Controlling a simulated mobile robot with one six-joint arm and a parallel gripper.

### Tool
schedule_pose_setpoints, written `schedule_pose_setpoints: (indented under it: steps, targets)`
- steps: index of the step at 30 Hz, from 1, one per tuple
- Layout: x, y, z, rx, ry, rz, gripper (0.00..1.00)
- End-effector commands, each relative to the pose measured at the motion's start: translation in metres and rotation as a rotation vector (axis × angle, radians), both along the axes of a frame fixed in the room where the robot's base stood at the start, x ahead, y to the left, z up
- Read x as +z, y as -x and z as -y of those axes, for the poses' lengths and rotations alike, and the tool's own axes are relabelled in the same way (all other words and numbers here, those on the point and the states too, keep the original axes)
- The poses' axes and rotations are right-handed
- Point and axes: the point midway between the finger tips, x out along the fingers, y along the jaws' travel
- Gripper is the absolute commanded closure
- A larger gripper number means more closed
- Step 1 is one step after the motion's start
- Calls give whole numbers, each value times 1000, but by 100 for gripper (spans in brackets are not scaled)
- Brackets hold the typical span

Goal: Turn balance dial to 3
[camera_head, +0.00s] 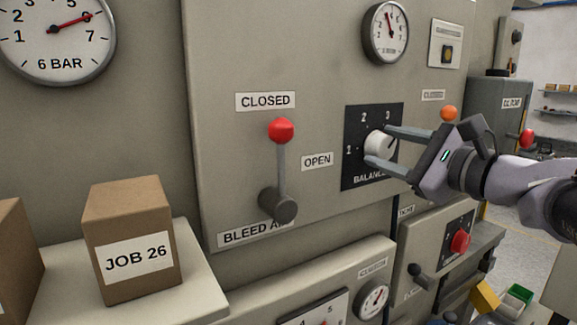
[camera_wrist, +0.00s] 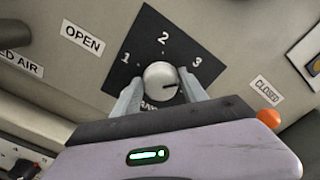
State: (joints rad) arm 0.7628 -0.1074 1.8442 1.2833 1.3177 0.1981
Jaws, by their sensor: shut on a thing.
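The balance dial is a round white knob (camera_head: 379,146) on a black plate (camera_head: 355,122) marked 1, 2 and 3. My gripper (camera_head: 378,145) has one finger on each side of the knob and is shut on it. In the wrist view, the knob (camera_wrist: 160,76) sits between the two grey fingers of my gripper (camera_wrist: 160,84). A dark mark on the knob points to the right in the wrist view, somewhat below the direction of the 3. The lower part of the BALANCE label is partly hidden by my gripper.
A red-knobbed bleed air lever (camera_head: 281,132) stands upright left of the dial, below a CLOSED label. An orange knob (camera_head: 449,113) is close to my gripper on the right. A JOB 26 box (camera_head: 137,258) sits on a ledge at lower left. Gauges hang above.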

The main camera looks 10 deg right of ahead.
Motion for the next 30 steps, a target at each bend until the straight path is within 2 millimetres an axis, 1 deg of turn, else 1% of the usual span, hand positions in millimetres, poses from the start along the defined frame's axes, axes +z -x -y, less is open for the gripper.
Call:
schedule_pose_setpoints:
  steps: [1,6,13,30]
  targets:
    - [-6,0,0,0,28,10,90]
    - [-5,0,0,1,118,42,90]
    - [-3,0,-1,1,190,68,90]
    - [-1,0,-1,1,216,77,90]
